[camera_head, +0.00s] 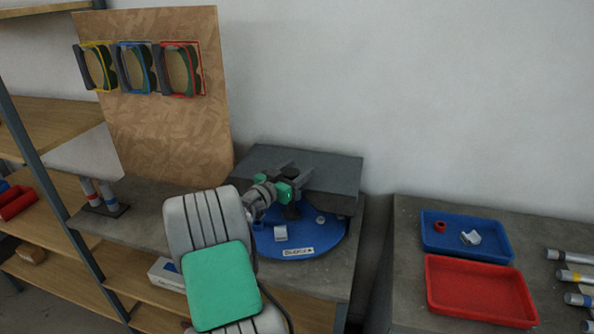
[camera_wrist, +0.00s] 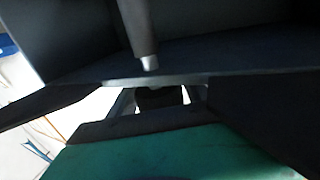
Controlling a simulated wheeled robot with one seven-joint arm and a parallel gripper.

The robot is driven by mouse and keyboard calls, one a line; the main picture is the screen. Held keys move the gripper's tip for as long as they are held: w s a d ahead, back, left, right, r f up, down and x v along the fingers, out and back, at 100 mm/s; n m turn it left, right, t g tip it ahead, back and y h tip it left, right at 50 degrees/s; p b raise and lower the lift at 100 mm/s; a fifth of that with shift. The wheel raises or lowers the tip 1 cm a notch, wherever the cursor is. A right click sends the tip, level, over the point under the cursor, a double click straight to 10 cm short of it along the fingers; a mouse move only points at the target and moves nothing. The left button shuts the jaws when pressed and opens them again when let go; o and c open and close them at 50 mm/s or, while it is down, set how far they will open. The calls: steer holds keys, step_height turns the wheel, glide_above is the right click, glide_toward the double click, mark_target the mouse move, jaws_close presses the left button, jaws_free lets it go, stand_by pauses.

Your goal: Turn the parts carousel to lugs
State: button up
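The parts carousel (camera_head: 318,243) is a blue disc on the middle bench, its rear under a grey box-like cover (camera_head: 335,175). Its front carries a white label (camera_head: 298,252), too small to read surely. A light metal part (camera_head: 280,233) and a small round grey part (camera_head: 320,220) sit on the disc. My gripper (camera_head: 291,211) is over the disc's rear, close to the cover's front; contact cannot be told. In the wrist view a grey rod (camera_wrist: 139,32) stands just beyond the dark gripper parts. The finger gap is not clear, and no held part can be made out.
A board with yellow, blue and red framed items (camera_head: 137,68) stands behind on the left. Shelving (camera_head: 50,140) is at far left. A blue tray (camera_head: 465,236), a red tray (camera_head: 480,290) and several cylinders (camera_head: 575,276) lie on the right bench. A gap separates the benches.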

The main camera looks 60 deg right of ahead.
jaws_close()
stand_by(0.4)
